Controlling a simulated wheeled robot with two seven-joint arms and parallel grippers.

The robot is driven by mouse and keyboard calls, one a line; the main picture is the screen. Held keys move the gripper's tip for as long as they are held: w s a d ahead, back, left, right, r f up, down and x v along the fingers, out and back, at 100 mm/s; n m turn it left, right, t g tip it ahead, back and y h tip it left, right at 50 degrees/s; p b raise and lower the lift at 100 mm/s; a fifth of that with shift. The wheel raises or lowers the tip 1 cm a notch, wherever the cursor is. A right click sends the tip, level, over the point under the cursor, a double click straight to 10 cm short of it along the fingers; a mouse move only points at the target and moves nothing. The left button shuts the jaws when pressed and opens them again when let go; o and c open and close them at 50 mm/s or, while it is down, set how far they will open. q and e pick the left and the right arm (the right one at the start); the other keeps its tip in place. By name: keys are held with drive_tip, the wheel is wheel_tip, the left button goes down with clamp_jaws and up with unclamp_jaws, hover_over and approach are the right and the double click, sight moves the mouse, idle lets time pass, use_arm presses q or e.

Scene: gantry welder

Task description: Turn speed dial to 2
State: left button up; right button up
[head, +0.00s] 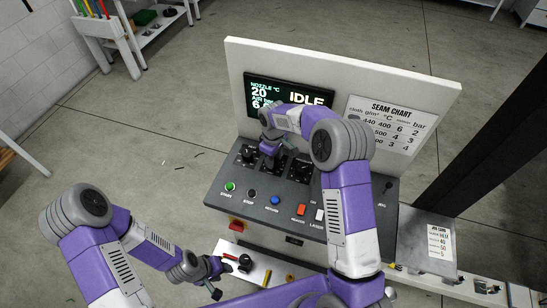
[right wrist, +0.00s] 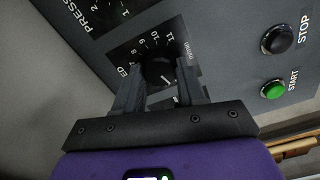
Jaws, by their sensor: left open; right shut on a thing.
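The speed dial (right wrist: 160,72) is a black knob on a black plate, ringed by white numbers. In the right wrist view, numbers around 8 to 11 show; the lower numbers are hidden by the fingers. A small pale mark shows on the knob's near side, but I cannot read its setting. My right gripper (right wrist: 160,88) is shut on the knob, one finger on each side. In the head view my right gripper (head: 270,160) is at the row of dials and hides the knob. My left gripper (head: 221,279) is open and empty, low in front of the panel.
The control panel (head: 350,212) has a green start button (head: 230,187), a black stop button (head: 251,193) and red and white switches. Behind it are the display (head: 290,93) reading IDLE and the seam chart (head: 391,123). A tray with tools (head: 262,268) is near my left gripper.

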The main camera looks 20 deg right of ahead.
drive_tip(key=o, duration=1.1)
drive_tip(key=shift+c, duration=0.2)
wheel_tip(320, 180, up, 8)
drive_tip(key=shift+f, duration=0.2)
